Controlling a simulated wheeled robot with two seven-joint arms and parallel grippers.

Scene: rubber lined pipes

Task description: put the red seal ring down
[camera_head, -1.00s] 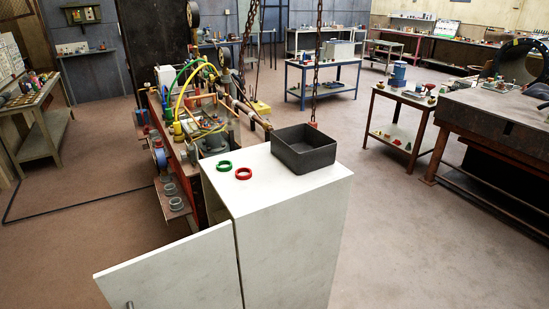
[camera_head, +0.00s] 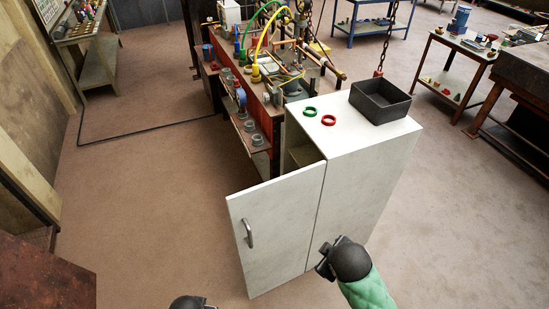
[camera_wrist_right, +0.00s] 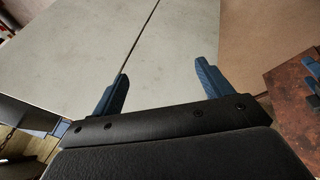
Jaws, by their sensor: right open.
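The red seal ring (camera_head: 328,120) lies flat on top of the white cabinet (camera_head: 365,160), next to a green ring (camera_head: 310,112). My right gripper (camera_head: 322,266) is in front of the cabinet, well below its top and apart from both rings. In the right wrist view my right gripper (camera_wrist_right: 163,80) has its two blue fingers spread with nothing between them, with pale cabinet panels and a dark seam beyond. Part of my left arm's dark end shows at the bottom edge of the head view; its fingers cannot be made out.
A dark open box (camera_head: 380,101) stands on the cabinet top, right of the rings. The cabinet door (camera_head: 275,228) with its handle stands open toward me. A cluttered pipe bench (camera_head: 262,85) is behind the cabinet at left. The floor on both sides is clear.

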